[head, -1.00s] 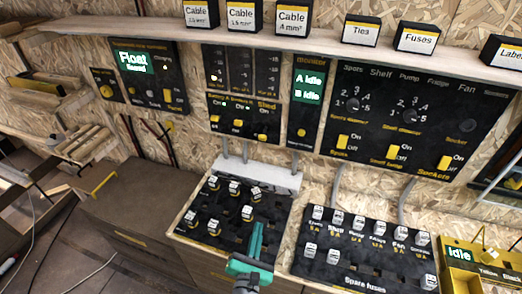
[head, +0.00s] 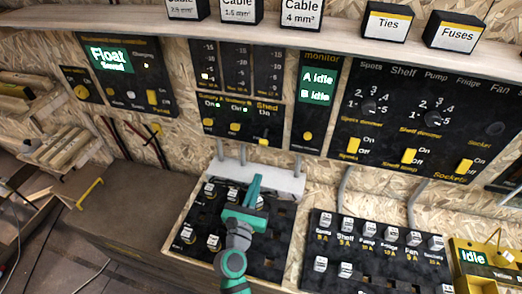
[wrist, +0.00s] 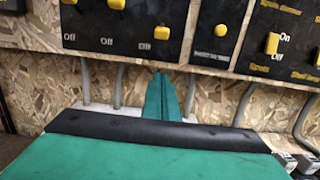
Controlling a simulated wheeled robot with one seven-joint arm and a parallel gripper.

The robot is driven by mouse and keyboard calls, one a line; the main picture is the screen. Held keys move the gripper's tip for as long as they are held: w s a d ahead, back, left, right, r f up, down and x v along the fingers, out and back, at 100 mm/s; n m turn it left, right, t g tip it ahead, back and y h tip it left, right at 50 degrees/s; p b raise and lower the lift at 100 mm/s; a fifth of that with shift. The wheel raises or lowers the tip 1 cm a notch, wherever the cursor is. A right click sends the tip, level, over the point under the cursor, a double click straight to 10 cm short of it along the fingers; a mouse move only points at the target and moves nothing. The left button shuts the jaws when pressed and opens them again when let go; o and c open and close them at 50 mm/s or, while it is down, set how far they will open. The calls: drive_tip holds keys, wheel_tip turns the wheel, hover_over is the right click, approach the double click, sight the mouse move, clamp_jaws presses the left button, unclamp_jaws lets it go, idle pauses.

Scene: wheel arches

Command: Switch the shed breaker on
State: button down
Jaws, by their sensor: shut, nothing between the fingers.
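The shed breaker (head: 264,142) is a yellow toggle at the right end of the small black breaker panel (head: 222,140), under the Shed label. It sits lower than the two toggles to its left, at the off end. It also shows in the wrist view (wrist: 161,32), beside the word Off. My gripper (head: 256,178) is shut and empty, below the panel and in front of the wall, apart from the toggle. In the wrist view my teal fingers (wrist: 160,74) point up, below the shed toggle.
A black fuse board (head: 190,262) with several white-topped fuses lies under my gripper, and another fuse board (head: 380,280) is to its right. Grey conduits (head: 343,185) run down the wall. A shelf (head: 300,38) with labelled boxes overhangs the panels. The monitor panel (head: 310,120) adjoins on the right.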

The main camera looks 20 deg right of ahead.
sight(265, 137)
drive_tip(key=w+d+r, duration=0.4)
drive_tip(key=w, duration=0.3)
drive_tip(key=shift+d+r, duration=0.3)
idle(0.5)
